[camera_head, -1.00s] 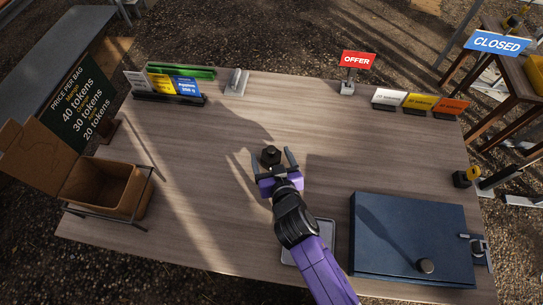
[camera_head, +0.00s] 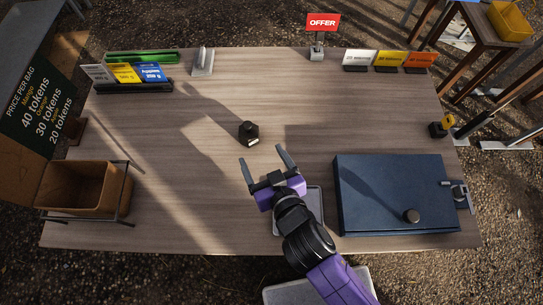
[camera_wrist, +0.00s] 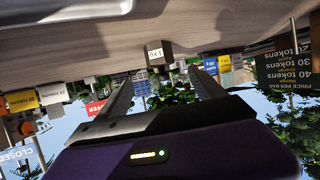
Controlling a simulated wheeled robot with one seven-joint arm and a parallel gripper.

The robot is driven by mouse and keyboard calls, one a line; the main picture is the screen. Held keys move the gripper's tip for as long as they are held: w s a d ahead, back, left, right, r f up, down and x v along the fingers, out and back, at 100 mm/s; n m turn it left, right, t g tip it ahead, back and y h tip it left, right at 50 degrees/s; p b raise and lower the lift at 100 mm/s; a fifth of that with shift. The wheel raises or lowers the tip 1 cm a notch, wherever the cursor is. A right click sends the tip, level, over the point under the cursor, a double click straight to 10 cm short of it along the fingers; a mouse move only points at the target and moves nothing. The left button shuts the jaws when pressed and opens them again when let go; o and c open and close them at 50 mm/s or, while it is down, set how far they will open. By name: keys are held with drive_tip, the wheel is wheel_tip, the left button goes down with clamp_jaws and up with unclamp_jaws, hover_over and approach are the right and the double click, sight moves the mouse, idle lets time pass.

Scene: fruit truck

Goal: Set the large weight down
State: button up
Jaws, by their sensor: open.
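The large weight (camera_head: 248,132) is a dark, faceted block with a knob on top and a small pale label. It stands upright on the bare middle of the wooden table (camera_head: 190,140). In the wrist view the weight (camera_wrist: 158,53) appears upside down beyond the fingertips, with its white label facing me. My gripper (camera_head: 263,161) is open and empty, just in front of the weight and apart from it. The wrist view also shows its two fingers (camera_wrist: 165,90) spread apart.
A grey tray (camera_head: 315,207) lies partly under my arm. A blue box (camera_head: 390,180) with a dark knob is at right. An open brown box (camera_head: 85,187) stands at left. Card holders and the red OFFER sign (camera_head: 322,22) line the back edge.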

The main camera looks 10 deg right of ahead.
drive_tip(key=shift+s, duration=0.15)
drive_tip(key=s+d, duration=0.1)
drive_tip(key=s, duration=0.1)
drive_tip(key=s+d, duration=0.2)
drive_tip(key=s, duration=0.1)
drive_tip(key=s+d, duration=0.2)
drive_tip(key=shift+s+d+f, duration=0.15)
drive_tip(key=shift+s, duration=0.05)
drive_tip(key=s+d+r, duration=0.2)
drive_tip(key=s+d, duration=0.2)
drive_tip(key=s, duration=0.2)
drive_tip(key=shift+r+m, duration=0.15)
drive_tip(key=shift+m, duration=0.25)
drive_tip(key=shift+o, duration=0.2)
drive_tip(key=s+d+r+m+t+h, duration=0.1)
drive_tip(key=s+d+r+h, duration=0.1)
drive_tip(key=s+d+r, duration=0.4)
drive_tip(key=s+r, duration=0.4)
drive_tip(key=s, duration=0.1)
drive_tip(key=shift+d+r+m+h, duration=0.15)
drive_tip(key=shift+d+m+h, duration=0.15)
drive_tip(key=shift+d+h, duration=0.1)
drive_tip(key=shift+o, duration=0.2)
drive_tip(key=shift+s+d+r, duration=0.1)
drive_tip(key=shift+s+r, duration=0.05)
drive_tip(key=shift+r, duration=0.2)
drive_tip(key=shift+t, duration=0.3)
